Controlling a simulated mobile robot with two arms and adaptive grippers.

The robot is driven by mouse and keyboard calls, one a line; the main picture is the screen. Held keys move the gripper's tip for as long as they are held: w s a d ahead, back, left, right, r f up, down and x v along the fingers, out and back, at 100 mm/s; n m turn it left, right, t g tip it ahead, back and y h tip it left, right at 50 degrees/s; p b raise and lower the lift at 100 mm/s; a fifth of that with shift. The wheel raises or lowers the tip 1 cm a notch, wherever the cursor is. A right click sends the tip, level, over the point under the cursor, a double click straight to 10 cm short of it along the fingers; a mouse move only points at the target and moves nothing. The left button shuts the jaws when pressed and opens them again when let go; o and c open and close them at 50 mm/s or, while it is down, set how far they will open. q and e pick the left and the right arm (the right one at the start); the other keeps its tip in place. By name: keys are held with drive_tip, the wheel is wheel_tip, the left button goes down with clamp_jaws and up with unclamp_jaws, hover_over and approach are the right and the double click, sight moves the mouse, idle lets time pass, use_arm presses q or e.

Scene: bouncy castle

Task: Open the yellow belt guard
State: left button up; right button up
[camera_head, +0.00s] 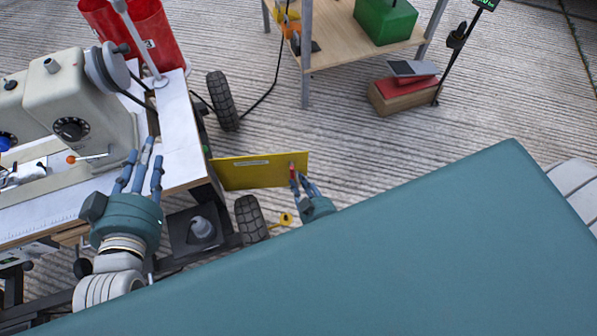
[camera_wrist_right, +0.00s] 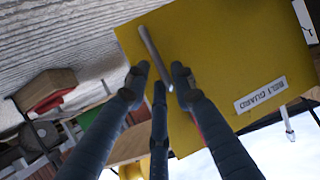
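The yellow belt guard (camera_head: 245,174) is a flat panel with a white label. In the head view it stands out to the right from the sewing table's side, at an angle to it. The right wrist view shows the panel (camera_wrist_right: 218,45) close up, labelled "BELT GUARD", with a slim metal bar handle (camera_wrist_right: 152,48). My right gripper (camera_head: 299,178) is at the panel's far right end, its fingers (camera_wrist_right: 160,80) apart around the handle's lower part; contact is unclear. My left gripper (camera_head: 143,165) is open and empty above the sewing table's edge.
A sewing machine (camera_head: 70,105) stands on the white-topped table (camera_head: 184,130) at left. Black wheels (camera_head: 221,100) are beside the table. A wooden shelf (camera_head: 345,40) with a green box (camera_head: 385,20) stands behind. A large teal surface (camera_head: 400,250) fills the foreground. Floor right of the panel is clear.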

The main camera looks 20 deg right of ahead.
sight(293, 164)
drive_tip(key=shift+t, duration=0.3)
drive_tip(key=r, duration=0.5)
drive_tip(key=w+a+r, duration=0.1)
drive_tip(key=r, duration=0.2)
drive_tip(key=shift+a+r, duration=0.1)
drive_tip(key=shift+s, duration=0.15)
drive_tip(key=shift+s+d, duration=0.1)
drive_tip(key=shift+d, duration=0.15)
